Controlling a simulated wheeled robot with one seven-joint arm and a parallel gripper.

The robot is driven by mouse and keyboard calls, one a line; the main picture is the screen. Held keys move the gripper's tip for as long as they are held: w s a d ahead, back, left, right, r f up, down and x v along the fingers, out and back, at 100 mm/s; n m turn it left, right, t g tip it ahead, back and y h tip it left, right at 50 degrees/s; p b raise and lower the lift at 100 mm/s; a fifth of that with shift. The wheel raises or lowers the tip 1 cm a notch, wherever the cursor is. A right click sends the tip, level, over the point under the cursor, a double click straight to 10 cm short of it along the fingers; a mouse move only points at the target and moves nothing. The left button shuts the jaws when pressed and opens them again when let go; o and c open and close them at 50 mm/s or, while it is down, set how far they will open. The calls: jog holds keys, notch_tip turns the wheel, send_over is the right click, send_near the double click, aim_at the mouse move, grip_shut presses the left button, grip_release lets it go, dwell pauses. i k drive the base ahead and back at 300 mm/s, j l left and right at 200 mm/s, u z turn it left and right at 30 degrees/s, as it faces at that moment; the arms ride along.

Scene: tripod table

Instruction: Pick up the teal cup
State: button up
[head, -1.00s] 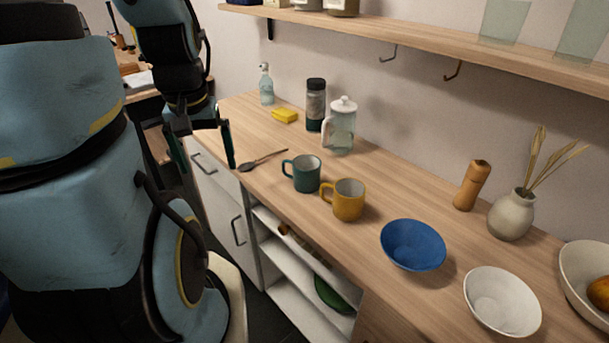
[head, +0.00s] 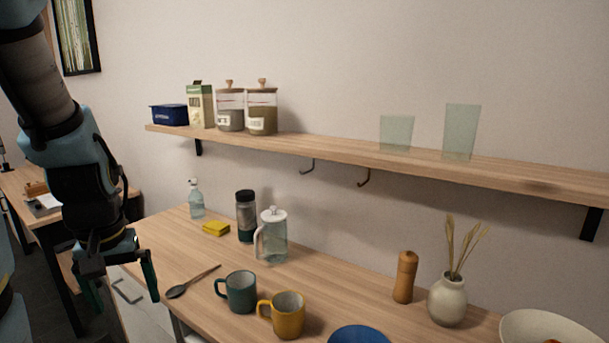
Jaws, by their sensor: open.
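The teal cup (head: 238,292) stands upright on the wooden counter (head: 334,286), its handle toward the left. A yellow mug (head: 287,316) stands just to its right and nearer the front. My gripper (head: 124,292) hangs pointing down at the left, by the counter's left front edge. Its fingers are apart with nothing between them. It is left of the teal cup and clear of it.
A dark spoon (head: 192,282) lies between my gripper and the teal cup. Behind stand a glass jug (head: 273,240), a dark-lidded tumbler (head: 246,216) and a yellow sponge (head: 215,229). A blue bowl (head: 358,334) is at the front. A wall shelf (head: 330,153) runs above.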

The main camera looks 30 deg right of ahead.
aim_at(241, 285)
jog(key=k+l+u, duration=0.1)
jog(key=u, duration=0.25)
jog(key=k+u, duration=0.2)
jog(key=u, duration=0.15)
jog(key=k+u, duration=0.15)
jog(key=u, duration=0.25)
